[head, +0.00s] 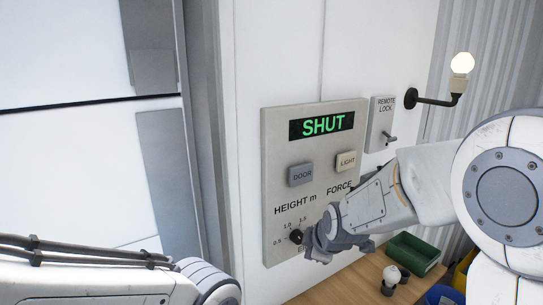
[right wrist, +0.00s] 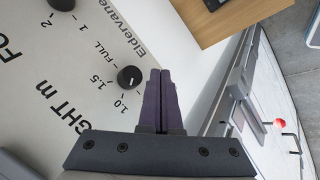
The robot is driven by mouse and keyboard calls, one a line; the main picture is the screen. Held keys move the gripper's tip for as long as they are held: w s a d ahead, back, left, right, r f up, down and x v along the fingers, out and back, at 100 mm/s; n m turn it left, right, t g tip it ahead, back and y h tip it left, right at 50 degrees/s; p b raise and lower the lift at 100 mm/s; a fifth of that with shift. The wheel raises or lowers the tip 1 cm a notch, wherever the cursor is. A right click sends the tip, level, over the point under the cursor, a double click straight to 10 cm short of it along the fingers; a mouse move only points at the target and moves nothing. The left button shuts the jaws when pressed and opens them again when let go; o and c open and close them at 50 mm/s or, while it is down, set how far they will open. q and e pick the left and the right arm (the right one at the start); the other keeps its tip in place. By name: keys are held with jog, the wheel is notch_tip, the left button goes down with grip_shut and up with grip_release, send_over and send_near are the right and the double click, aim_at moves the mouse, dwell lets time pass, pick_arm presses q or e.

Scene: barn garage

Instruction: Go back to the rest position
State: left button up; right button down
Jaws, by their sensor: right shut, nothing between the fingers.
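My right gripper (head: 318,248) is shut and empty, at the lower part of the wall control panel (head: 281,135). In the right wrist view its two dark fingers (right wrist: 158,84) are together, beside the black HEIGHT knob (right wrist: 131,77) with a small gap in the picture. That knob also shows in the head view (head: 296,236), just left of the gripper. Whether they touch is unclear. My left arm (head: 90,283) crosses the bottom left of the head view; its gripper is out of the picture.
The panel display (head: 321,125) reads SHUT in green, above the DOOR button (head: 301,174) and LIGHT button (head: 346,161). A remote lock switch (head: 390,137) and a lit wall lamp (head: 462,63) are at the right. A green bin (head: 413,253) and a white bulb (head: 391,276) are on the wooden bench (head: 345,287).

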pick_arm(q)
notch_tip(320, 180, down, 7)
jog(key=b, duration=0.6)
pick_arm(e)
jog(key=s+a+f+m+g, duration=0.1)
jog(key=s+f+m+g, duration=0.1)
jog(key=s, duration=0.8)
jog(key=s+a+f+m+g, duration=0.2)
jog(key=s+f+m, duration=0.1)
jog(key=s, duration=0.7)
jog(key=s+a+f+m+g, duration=0.2)
jog(key=s+f+g, duration=0.1)
jog(key=s, duration=0.7)
jog(key=shift+f+m, duration=0.15)
jog(key=shift+m, duration=0.15)
pick_arm(q)
jog(key=shift+f, duration=0.1)
